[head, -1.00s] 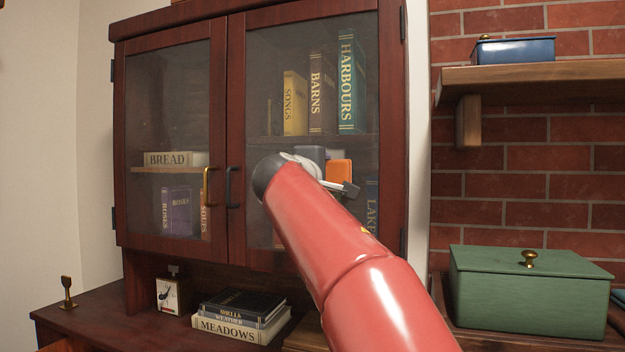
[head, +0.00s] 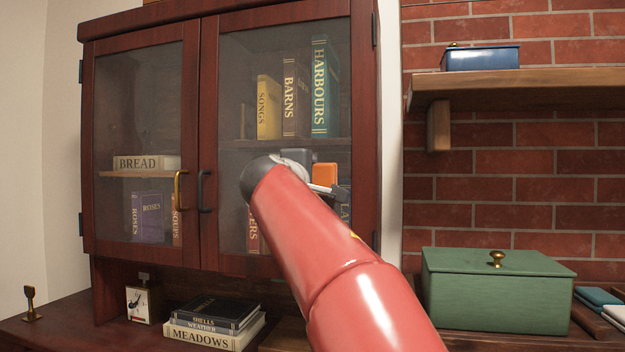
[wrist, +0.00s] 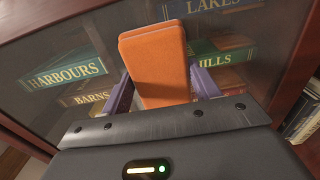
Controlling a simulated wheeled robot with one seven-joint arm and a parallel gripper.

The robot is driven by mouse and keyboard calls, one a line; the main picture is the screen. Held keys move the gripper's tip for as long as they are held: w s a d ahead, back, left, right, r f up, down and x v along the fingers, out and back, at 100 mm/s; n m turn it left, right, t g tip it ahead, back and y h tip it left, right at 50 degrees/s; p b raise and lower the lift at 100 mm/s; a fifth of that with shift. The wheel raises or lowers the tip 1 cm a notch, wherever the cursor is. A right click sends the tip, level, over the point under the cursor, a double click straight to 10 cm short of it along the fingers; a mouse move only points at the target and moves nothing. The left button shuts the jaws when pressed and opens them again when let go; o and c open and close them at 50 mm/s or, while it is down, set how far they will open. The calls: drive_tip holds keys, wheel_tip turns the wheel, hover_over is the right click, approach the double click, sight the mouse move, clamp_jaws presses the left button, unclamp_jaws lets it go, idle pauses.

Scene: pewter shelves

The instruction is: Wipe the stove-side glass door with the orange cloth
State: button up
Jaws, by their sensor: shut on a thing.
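The orange cloth (head: 325,174) is a folded flat pad held in my gripper (head: 313,172). In the wrist view the cloth (wrist: 155,68) stands out between the two purple fingers of my gripper (wrist: 163,88), which are shut on it. The cloth is in front of the right glass door (head: 235,75), the one with the dark handle (head: 204,190). Whether it touches the glass is hard to tell. The left glass door (head: 112,90) has a brass handle (head: 180,188). Both doors are shut. My arm hides the lower part of the right door. No stove is in view.
Books stand behind the glass. Below the cabinet are stacked books (head: 214,326) and a small white clock-like object (head: 139,304). To the right, a wooden shelf (head: 520,86) holds a blue box (head: 480,58). A green box (head: 498,293) stands below it.

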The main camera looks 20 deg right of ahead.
drive_tip(key=shift+w+a+r+p, duration=0.95)
drive_tip(key=shift+w+a+p, duration=1)
drive_tip(key=shift+w+a, duration=1.6)
drive_tip(key=shift+s+d+b, duration=1.55)
drive_tip(key=shift+s+d, duration=2.35)
drive_tip(key=shift+d, duration=0.2)
drive_tip(key=w+a+p, duration=0.3)
drive_tip(key=w+a, duration=0.3)
drive_tip(key=a, duration=0.3)
drive_tip(key=shift+w+a, duration=0.2)
drive_tip(key=shift+w, duration=0.15)
